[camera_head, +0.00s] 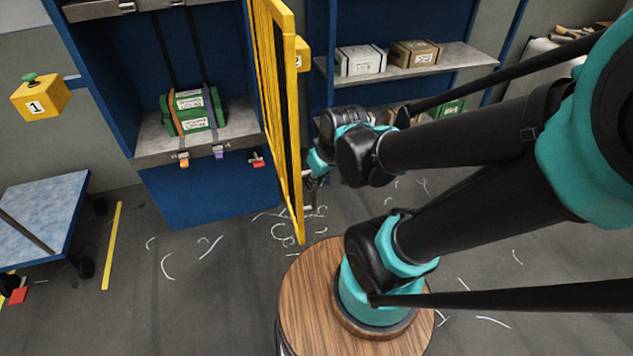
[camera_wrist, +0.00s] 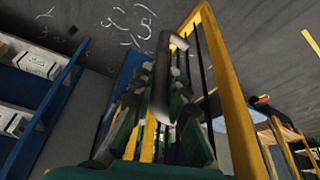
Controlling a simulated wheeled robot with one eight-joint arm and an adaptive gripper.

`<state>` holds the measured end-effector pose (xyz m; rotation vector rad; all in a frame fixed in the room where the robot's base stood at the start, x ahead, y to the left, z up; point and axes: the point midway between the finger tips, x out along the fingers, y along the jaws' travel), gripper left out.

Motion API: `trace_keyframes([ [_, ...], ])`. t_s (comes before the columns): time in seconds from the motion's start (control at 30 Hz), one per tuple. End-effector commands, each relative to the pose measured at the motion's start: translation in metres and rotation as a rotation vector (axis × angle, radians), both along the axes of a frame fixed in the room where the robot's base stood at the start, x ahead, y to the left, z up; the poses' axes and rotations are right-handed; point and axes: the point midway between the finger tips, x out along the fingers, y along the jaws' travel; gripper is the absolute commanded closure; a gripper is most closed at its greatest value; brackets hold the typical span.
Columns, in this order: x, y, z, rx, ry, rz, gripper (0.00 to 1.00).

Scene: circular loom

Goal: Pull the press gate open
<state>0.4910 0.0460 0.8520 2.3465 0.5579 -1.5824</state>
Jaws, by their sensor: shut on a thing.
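The press gate (camera_head: 291,120) is a yellow frame with dark bars. It stands swung out from the blue press, nearly edge-on in the head view. Its frame also shows in the wrist view (camera_wrist: 228,90). The exact finger contact is dark and hard to make out.
The press bay holds a green strapped bundle (camera_head: 195,110) on its grey ledge (camera_head: 150,140). A shelf (camera_head: 430,70) with boxes stands behind on the right. A yellow button box (camera_head: 40,97) and a blue-topped cart (camera_head: 45,215) are at left.

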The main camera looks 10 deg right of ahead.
Motion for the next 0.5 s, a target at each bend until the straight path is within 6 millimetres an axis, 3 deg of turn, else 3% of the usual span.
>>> trace_keyframes([
  [0.03,0.0088,0.0008,0.0048,0.002,-0.017,-0.004,1.0],
  [0.27,0.0088,0.001,0.005,0.002,-0.017,-0.004,1.0],
  [0.3,0.0088,0.001,0.005,0.002,-0.017,-0.004,0.84],
  [0.47,0.0089,0.0011,0.005,0.002,-0.017,-0.004,0.64],
  [0.5,0.0088,0.0012,0.005,0.003,-0.016,-0.004,0.64],
])
